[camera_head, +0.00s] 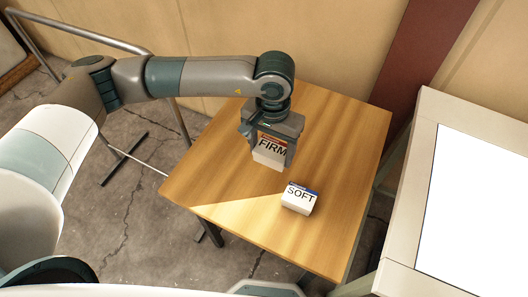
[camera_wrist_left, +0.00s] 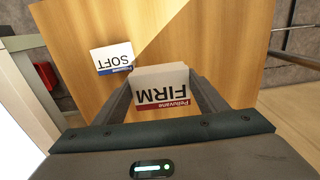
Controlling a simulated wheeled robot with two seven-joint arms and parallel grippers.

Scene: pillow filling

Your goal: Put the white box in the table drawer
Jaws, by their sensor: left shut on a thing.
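A white box with a red band and the word FIRM (camera_head: 268,160) is between the fingers of my left gripper (camera_head: 271,150), over the far half of the wooden table. It also shows in the left wrist view (camera_wrist_left: 162,88), gripped from both sides. Whether its base touches the tabletop is hard to tell. A second white box, with a blue band and the word SOFT (camera_head: 298,200), lies on the table (camera_head: 335,150) nearer to me and to the right, apart from the gripper. No drawer front can be made out. My right gripper is not in view.
A light-framed bench with a white top (camera_head: 480,190) stands to the right of the table. A metal rail frame (camera_head: 168,98) stands at the left behind the table. The table's right and left front areas are bare.

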